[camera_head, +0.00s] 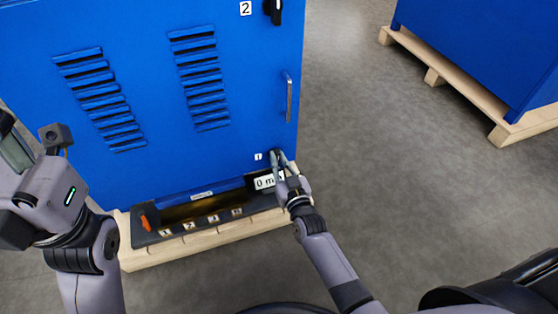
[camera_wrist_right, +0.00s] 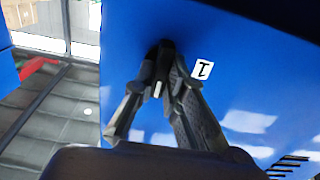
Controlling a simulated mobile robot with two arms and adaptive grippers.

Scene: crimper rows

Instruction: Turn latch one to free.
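The blue cabinet (camera_head: 225,140) has latch one low at its right edge, beside the label "1" (camera_head: 258,156). In the right wrist view, latch one (camera_wrist_right: 160,82) is a small dark handle with a pale mark, near the label (camera_wrist_right: 202,69). My right gripper (camera_head: 282,160) is at the latch. In the wrist view its fingers (camera_wrist_right: 162,75) lie on both sides of the handle and appear closed on it. The fingers hide most of the latch in the head view. My left gripper (camera_head: 14,145) is at the left edge, away from the cabinet's latches, its fingers partly cut off.
Latch two (camera_head: 276,10) is black, at the cabinet's upper right, above a metal door handle (camera_head: 289,97). A dark tray (camera_head: 172,236) with numbered labels and a "0 m" display (camera_head: 265,182) sits below. Another blue cabinet (camera_head: 490,45) stands on a pallet at right. The floor between is clear.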

